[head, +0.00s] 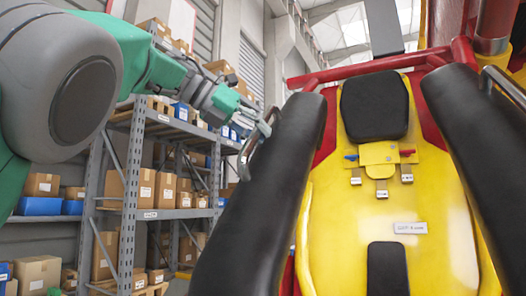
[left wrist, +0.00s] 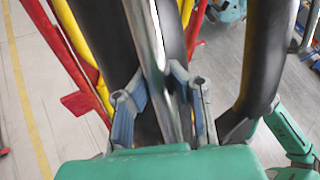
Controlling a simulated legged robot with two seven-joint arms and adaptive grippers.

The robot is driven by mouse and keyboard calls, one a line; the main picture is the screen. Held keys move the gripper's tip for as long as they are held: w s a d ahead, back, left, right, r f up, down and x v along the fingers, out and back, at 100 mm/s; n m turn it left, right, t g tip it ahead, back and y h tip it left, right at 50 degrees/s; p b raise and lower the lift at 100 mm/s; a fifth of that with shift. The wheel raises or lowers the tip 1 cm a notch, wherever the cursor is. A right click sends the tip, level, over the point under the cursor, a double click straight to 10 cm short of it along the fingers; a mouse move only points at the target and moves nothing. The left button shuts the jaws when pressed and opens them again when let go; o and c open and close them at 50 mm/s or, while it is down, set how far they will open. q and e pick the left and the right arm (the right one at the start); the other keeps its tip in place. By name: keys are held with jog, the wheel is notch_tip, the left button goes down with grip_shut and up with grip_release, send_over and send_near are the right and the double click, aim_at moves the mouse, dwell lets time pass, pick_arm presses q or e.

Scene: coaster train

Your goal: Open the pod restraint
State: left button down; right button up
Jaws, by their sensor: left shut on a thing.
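The pod restraint shows in the head view as two thick black padded bars, the left one (head: 268,190) and the right one (head: 470,140), on either side of the yellow seat (head: 345,215). A metal handle (head: 250,158) is on the outer side of the left bar. My left gripper (head: 268,122) is at the upper end of this handle. In the left wrist view my left gripper (left wrist: 160,98) has its blue-grey fingers on both sides of the metal handle (left wrist: 155,40), shut on it. A second metal handle (head: 503,86) is on the right bar. My right gripper is not in view.
A red frame bar (head: 370,68) crosses above the black headrest (head: 374,108). Shelves with boxes (head: 170,190) stand behind on the left. In the left wrist view, red and yellow pod parts (left wrist: 85,100) lie left of the handle, above grey floor.

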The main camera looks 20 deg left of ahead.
pick_arm(q)
jog(key=shift+s+r+g, duration=0.15)
jog(key=shift+r+g, duration=0.15)
jog(key=shift+r, duration=1.3)
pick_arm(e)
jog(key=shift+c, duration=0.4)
